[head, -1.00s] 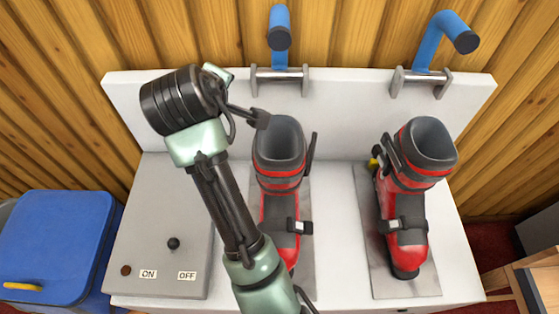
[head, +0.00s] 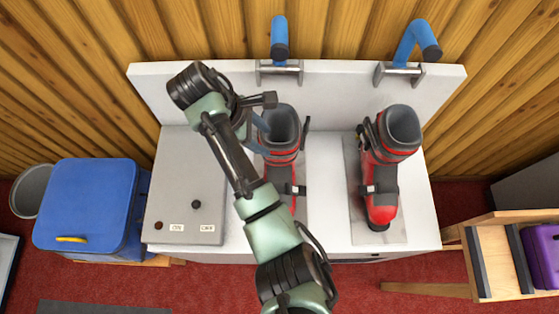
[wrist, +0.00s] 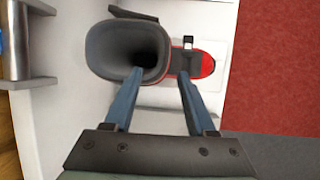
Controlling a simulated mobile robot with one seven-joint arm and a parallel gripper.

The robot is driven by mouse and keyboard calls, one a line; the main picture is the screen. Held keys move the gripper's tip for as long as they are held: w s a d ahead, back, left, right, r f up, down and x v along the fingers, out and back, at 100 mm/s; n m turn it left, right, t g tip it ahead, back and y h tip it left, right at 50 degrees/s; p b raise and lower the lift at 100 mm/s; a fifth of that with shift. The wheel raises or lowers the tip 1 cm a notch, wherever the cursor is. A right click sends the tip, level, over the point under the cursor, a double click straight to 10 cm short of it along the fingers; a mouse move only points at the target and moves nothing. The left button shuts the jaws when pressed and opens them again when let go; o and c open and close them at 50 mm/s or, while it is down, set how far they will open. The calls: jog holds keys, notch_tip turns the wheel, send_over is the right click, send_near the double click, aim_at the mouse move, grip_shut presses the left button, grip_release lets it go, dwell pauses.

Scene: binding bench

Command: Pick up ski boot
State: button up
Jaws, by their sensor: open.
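Two red and black ski boots stand upright on the white bench: a left boot (head: 283,150) and a right boot (head: 387,165). My gripper (wrist: 161,73) is open and empty beside the left boot's cuff. In the wrist view the left boot (wrist: 118,48) lies under the fingertips. One blue finger overlaps the grey cuff opening and the other lies toward the boot's toe side. I cannot tell whether either finger touches the boot. My arm partly hides the left boot's lower side in the head view.
Blue handles on metal brackets rise above the boots, left (head: 280,45) and right (head: 410,50). A grey panel (head: 187,165) with a black knob is left of the boots. A blue bin (head: 90,205) stands left and a wooden stand (head: 495,265) right.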

jog(key=x, duration=0.3)
jog(key=shift+d+f, duration=0.1)
jog(key=shift+f, duration=0.1)
jog(key=p, duration=0.1)
send_over(279, 164)
jog(key=shift+d+f, duration=0.1)
jog(key=shift+f, duration=2.35)
grip_shut()
jog(key=shift+w+r, duration=0.1)
jog(key=shift+r, duration=0.05)
